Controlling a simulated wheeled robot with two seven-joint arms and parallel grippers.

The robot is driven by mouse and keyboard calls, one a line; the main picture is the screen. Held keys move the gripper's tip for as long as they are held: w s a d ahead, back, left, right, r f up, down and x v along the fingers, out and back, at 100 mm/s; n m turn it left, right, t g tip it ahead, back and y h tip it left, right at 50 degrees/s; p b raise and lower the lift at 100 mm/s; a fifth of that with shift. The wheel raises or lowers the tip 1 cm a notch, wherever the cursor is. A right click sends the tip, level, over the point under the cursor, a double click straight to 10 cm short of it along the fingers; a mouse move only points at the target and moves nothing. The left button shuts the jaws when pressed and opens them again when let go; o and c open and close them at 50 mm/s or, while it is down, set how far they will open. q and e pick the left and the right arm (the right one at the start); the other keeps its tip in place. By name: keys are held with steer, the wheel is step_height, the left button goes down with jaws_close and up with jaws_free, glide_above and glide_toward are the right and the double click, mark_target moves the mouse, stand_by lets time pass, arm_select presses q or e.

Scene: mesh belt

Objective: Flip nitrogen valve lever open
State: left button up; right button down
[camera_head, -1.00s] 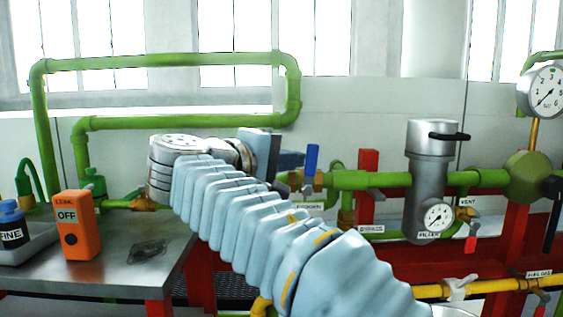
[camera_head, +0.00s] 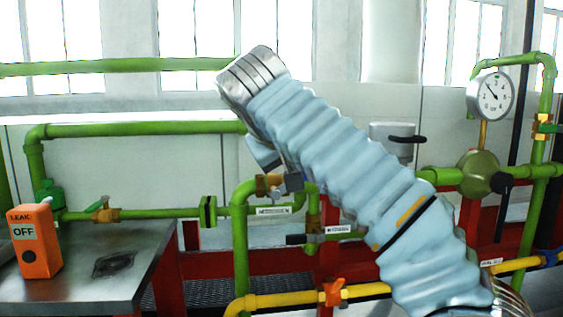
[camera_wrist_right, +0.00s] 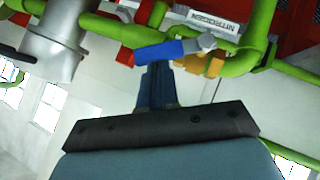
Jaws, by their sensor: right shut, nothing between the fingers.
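The nitrogen valve (camera_head: 268,184) has a brass body on the green pipe, above a NITROGEN label (camera_head: 272,211). In the right wrist view its blue lever (camera_wrist_right: 165,51) extends left from the brass body (camera_wrist_right: 205,63); the label (camera_wrist_right: 212,20) shows above. In the head view the lever is hidden or cannot be made out behind my right arm. My right gripper (camera_wrist_right: 157,68) is shut and empty, its fingertips right at the lever's side; whether they touch I cannot tell. In the head view this gripper (camera_head: 288,183) points down beside the valve. My left gripper is not in view.
A lower valve with a dark handle (camera_head: 296,239) and a yellow pipe (camera_head: 275,300) with an orange handle (camera_head: 335,291) lie below. The orange leak box (camera_head: 35,242) stands on the metal table (camera_head: 95,275). A grey filter (camera_wrist_right: 52,40) shows in the wrist view.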

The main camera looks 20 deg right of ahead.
steer(key=shift+s+d+f+m+t+y+b, duration=0.1)
steer(key=shift+d+f+m+t+y+b, duration=0.1)
steer(key=shift+d+f+m+y, duration=0.3)
steer(key=shift+s+d+f+m+t+y+b, duration=0.1)
steer(key=shift+d+m+y+b, duration=0.15)
steer(key=shift+y, duration=0.45)
steer(key=shift+d+r, duration=0.1)
steer(key=shift+r+p, duration=0.75)
steer(key=shift+p, duration=0.15)
